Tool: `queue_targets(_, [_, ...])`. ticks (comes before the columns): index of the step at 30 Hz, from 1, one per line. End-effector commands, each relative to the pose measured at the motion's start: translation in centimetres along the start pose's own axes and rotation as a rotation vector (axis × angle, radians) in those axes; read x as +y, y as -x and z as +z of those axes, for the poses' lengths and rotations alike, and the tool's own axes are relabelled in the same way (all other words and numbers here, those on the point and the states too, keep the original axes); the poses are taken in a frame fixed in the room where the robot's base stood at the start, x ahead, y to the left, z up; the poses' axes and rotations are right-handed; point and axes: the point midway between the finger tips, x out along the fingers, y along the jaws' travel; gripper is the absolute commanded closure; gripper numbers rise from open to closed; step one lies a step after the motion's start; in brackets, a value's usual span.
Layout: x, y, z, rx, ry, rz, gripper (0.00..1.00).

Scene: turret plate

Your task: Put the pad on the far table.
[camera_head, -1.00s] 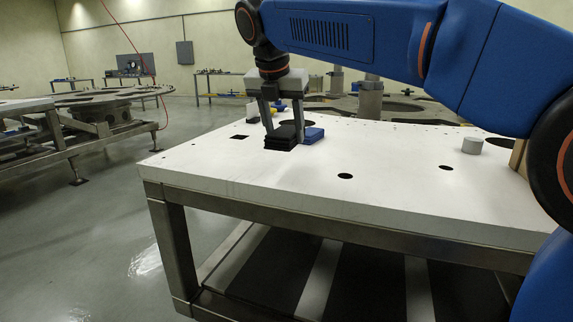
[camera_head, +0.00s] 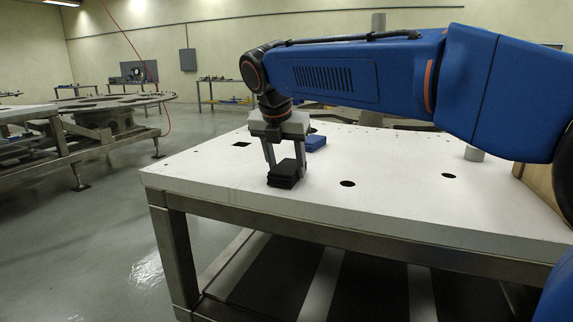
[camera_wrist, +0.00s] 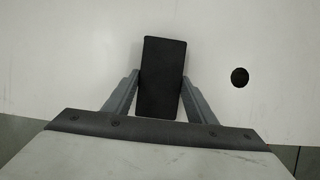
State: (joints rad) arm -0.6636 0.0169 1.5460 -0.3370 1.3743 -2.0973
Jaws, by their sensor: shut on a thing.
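My gripper (camera_head: 285,172) is shut on a black pad (camera_head: 286,177), a thick dark block with layered sides. The pad is over the near-left part of a white-topped table (camera_head: 400,205); I cannot tell whether it touches the top. In the wrist view the pad (camera_wrist: 161,75) sits between the two grey fingers, its long side pointing away from the wrist, with white tabletop and a round hole around it. Beyond my gripper, a blue block (camera_head: 315,143) lies on the same table. I cannot tell for certain which table is the far one.
A metal table with a round plate (camera_head: 108,104) stands at the left, across open grey floor (camera_head: 110,220). A narrow bench (camera_head: 228,101) stands by the back wall. A grey cylinder (camera_head: 474,154) stands at the white table's right. My blue arm spans the upper right.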

Motion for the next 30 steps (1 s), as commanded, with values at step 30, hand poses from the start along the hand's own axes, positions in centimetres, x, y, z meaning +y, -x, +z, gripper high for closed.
queue_targets(30, [0.1, 7.0, 0.1, -0.002, 0.001, 0.003, 0.30])
